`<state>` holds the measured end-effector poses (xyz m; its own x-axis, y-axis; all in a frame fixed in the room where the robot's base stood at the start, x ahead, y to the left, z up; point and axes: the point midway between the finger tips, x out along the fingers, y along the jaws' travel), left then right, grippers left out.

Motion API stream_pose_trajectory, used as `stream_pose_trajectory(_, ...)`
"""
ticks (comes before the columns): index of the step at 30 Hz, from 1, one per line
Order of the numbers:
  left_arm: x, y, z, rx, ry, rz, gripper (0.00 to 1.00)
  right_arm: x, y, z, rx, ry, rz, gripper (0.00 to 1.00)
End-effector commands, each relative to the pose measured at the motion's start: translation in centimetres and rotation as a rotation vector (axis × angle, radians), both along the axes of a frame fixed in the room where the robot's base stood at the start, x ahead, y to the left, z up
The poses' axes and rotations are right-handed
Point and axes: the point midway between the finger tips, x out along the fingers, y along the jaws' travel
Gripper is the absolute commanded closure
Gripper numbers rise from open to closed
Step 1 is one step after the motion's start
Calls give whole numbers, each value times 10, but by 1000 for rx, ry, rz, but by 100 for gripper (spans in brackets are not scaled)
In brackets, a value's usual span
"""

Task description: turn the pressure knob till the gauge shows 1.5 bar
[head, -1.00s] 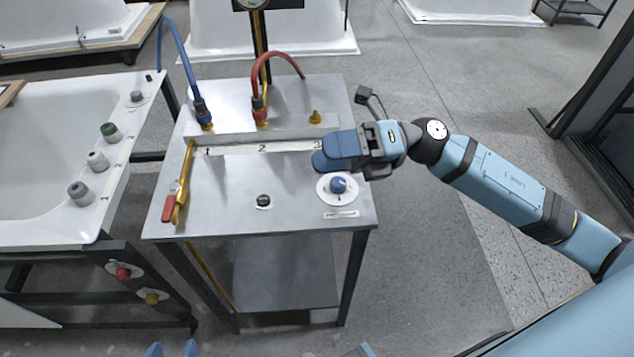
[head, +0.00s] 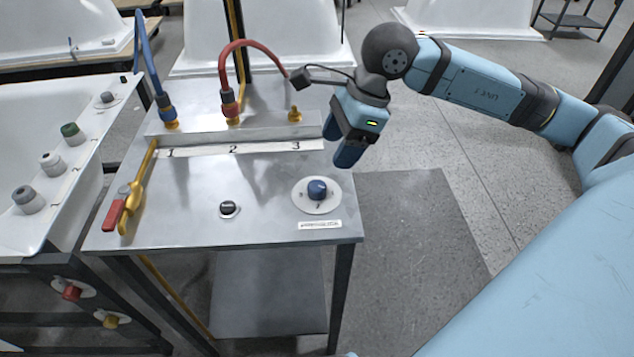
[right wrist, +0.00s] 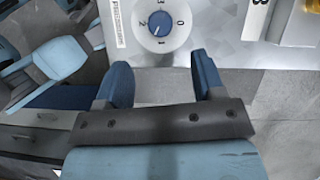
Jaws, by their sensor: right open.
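The blue pressure knob (head: 317,189) sits on a round white dial plate (head: 302,202) at the right front of the metal bench. In the right wrist view the knob (right wrist: 160,22) shows with the digits 0 to 3 around it; I cannot read its setting surely. My right gripper (head: 342,147) is open and empty, pointing down near the bench's right edge, behind and right of the knob and apart from it. Its two blue fingers (right wrist: 160,68) show spread below the dial in the right wrist view. The gauge face is out of view. My left gripper is out of view.
The bench (head: 190,195) also carries a black knob (head: 229,208), a yellow lever with a red grip (head: 115,215), blue (head: 148,60) and red (head: 243,43) hoses, and a brass fitting (head: 294,115). A tub (head: 60,235) with several knobs stands left. Floor right of the bench is clear.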

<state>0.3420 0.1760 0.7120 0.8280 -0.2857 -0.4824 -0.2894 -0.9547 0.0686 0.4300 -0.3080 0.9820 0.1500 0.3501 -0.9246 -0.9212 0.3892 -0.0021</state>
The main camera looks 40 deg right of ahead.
Motion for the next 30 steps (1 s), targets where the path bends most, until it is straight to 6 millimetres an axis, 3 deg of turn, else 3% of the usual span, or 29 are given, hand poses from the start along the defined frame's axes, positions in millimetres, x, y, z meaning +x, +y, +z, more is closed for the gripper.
stream_pose_trajectory(3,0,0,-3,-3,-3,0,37,3,11,-28,3,5,1,37)
stream_pose_trajectory(12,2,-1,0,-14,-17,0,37,12,29,-75,3,3,1,37)
stream_pose_trajectory(18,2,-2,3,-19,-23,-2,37,14,33,-87,3,1,0,37)
stream_pose_trajectory(26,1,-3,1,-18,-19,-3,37,14,34,-88,3,1,0,37)
stream_pose_trajectory(30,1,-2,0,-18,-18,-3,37,14,34,-88,3,1,0,65)
